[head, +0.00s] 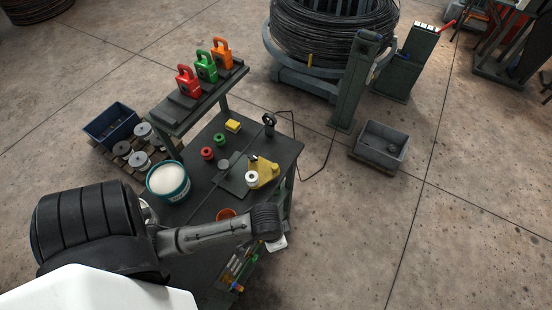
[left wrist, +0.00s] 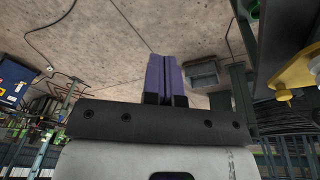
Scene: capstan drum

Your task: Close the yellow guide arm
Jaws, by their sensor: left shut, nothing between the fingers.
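The yellow guide arm (head: 267,168) lies on the dark workbench near its right edge, with a white roller (head: 252,178) at its near end. In the left wrist view the yellow guide arm (left wrist: 298,74) shows at the right edge, partly cut off, with a yellow knob. My left gripper's purple fingers (left wrist: 166,78) are shut and empty, apart from the guide arm and left of it in that view. In the head view my left arm reaches over the bench's near edge; its fingers are not clearly visible there. My right gripper is in neither view.
A white-filled teal bucket (head: 168,181), red spool (head: 207,153), green spool (head: 220,139) and yellow block (head: 232,125) stand on the bench (head: 205,127). An orange cup (head: 226,214) sits beside my left arm. Padlocks (head: 206,67) stand on the raised shelf. A grey crate (head: 382,144) stands right.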

